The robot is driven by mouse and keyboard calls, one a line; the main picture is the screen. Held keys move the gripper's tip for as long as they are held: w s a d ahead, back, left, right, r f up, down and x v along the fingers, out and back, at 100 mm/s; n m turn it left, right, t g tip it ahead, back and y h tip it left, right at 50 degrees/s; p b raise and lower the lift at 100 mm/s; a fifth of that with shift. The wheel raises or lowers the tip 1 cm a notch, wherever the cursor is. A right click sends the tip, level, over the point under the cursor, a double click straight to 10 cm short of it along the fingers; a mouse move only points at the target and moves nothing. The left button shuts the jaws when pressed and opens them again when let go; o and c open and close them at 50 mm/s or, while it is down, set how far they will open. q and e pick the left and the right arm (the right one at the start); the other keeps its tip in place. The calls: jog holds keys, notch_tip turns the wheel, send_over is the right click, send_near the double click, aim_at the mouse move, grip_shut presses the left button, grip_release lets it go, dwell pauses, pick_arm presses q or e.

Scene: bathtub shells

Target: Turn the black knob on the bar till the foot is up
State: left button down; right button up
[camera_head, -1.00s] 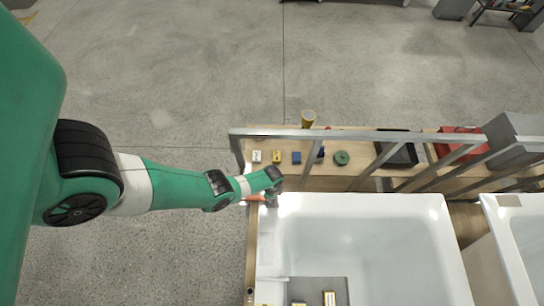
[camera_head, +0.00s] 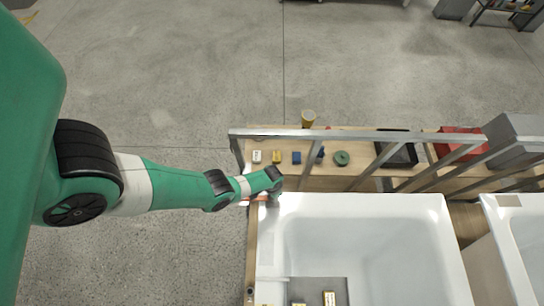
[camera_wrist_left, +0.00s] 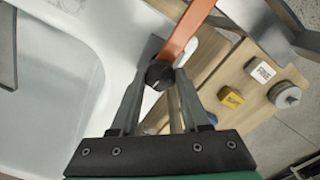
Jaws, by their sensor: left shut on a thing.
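The black knob (camera_wrist_left: 159,75) shows in the left wrist view at the end of the orange bar (camera_wrist_left: 186,34). My left gripper (camera_wrist_left: 160,80) is shut on the knob, its two grey fingers on either side of it. A short piece of the orange bar (camera_head: 250,202) shows beside the gripper. The foot cannot be made out in either view. My right gripper is not in view.
A metal rail frame (camera_head: 340,134) runs above the wooden bench (camera_head: 290,180). On the bench are a white block (camera_head: 256,156), a yellow block (camera_head: 276,157), a blue block (camera_head: 296,157) and a green disc (camera_head: 341,158). A second tub (camera_head: 520,235) stands at right.

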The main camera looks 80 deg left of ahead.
pick_arm(q)
jog(key=n, duration=0.5)
jog(key=shift+n, duration=0.3)
jog(key=n, duration=1.3)
jog(key=shift+n, duration=0.4)
jog(key=shift+c, duration=1.9)
grip_release()
